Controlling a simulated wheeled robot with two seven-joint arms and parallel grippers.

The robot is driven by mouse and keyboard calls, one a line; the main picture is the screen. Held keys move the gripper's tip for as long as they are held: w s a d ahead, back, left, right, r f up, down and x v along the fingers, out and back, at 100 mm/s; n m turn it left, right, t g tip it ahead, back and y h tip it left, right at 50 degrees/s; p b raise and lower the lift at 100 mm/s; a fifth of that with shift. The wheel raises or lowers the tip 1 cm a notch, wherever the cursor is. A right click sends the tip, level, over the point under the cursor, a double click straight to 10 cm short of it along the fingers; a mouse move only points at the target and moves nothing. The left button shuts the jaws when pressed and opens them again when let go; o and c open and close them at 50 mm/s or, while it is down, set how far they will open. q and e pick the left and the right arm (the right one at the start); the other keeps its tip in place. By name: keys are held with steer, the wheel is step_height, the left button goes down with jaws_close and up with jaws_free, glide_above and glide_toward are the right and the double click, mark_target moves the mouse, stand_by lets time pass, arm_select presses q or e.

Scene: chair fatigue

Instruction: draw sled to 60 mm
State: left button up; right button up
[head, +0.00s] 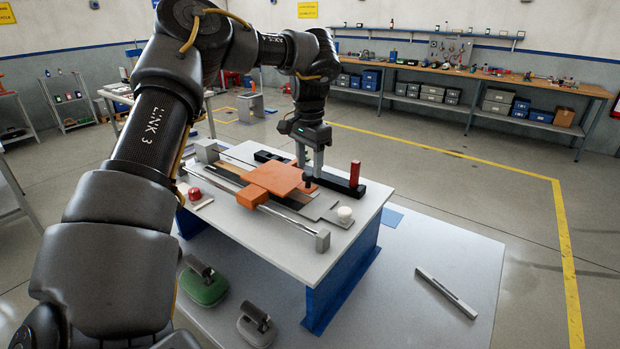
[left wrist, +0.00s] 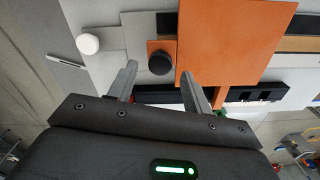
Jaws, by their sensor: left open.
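The sled is a flat orange plate (head: 275,177) on rails across a white-topped bench; it also fills the upper middle of the left wrist view (left wrist: 225,45). A black round knob (head: 308,182) stands on a small orange tab at its side. In the left wrist view the knob (left wrist: 160,62) lies between my left fingertips (left wrist: 159,70). My left gripper (head: 310,168) is open, pointing down over the knob. I cannot tell whether a finger touches it. No 60 mm mark is readable. My right gripper is not in view.
A black bar (head: 338,184) with a red upright handle (head: 355,173) lies just behind the gripper. A white knob (head: 345,214) and a red button (head: 194,193) are on the bench (head: 285,252). Two rounded items and a grey bar (head: 446,291) lie on the lower white surface.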

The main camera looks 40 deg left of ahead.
mark_target(308, 173)
arm_select(q)
steer(key=shift+f+p, duration=0.4)
steer(key=shift+f, duration=1.35)
steer(key=shift+a, duration=0.1)
jaws_close()
